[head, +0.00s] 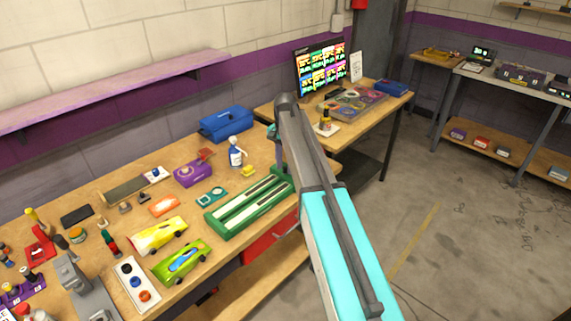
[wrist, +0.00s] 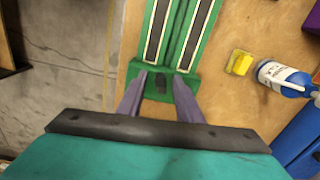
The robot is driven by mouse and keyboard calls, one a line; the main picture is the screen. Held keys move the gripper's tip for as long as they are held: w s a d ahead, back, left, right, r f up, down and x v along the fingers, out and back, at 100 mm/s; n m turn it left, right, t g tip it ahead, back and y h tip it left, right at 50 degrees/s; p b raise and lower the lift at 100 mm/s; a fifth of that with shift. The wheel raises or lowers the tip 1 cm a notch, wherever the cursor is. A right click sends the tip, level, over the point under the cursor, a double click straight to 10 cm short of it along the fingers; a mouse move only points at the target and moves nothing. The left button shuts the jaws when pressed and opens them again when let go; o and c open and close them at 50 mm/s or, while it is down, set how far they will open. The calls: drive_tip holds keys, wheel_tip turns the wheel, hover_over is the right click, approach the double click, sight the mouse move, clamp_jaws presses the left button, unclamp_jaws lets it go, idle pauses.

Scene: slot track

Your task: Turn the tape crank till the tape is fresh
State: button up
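In the head view my arm hides most of the gripper and the block's far end.
A yellow block (head: 248,171) and a white-and-blue bottle (head: 236,156) stand close to the track block. A blue toolbox (head: 227,124) is behind them. Toy cars (head: 158,235) and a purple box (head: 192,174) lie to the left. A second table holds a monitor (head: 322,68).

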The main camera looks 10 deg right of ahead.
drive_tip(key=shift+f, duration=0.1)
clamp_jaws()
drive_tip(key=shift+a+m, duration=0.1)
drive_tip(key=shift+m, duration=0.2)
idle(0.6)
drive_tip(key=m, duration=0.2)
drive_tip(key=w+m, duration=0.1)
drive_tip(key=shift+a+m, duration=0.3)
drive_tip(key=m, duration=0.3)
drive_tip(key=shift+w+a+b, duration=0.2)
drive_tip(key=shift+w+b, duration=0.15)
drive_tip(key=shift+b, duration=0.05)
drive_tip(key=m, duration=0.2)
drive_tip(key=w+m, duration=0.1)
drive_tip(key=m, duration=0.2)
drive_tip(key=shift+w+m, duration=0.1)
drive_tip(key=shift+m, duration=0.2)
drive_tip(key=m, duration=0.2)
drive_tip(key=w+m, duration=0.1)
drive_tip(key=m, duration=0.2)
drive_tip(key=shift+d+b, duration=0.2)
drive_tip(key=shift+b, duration=0.15)
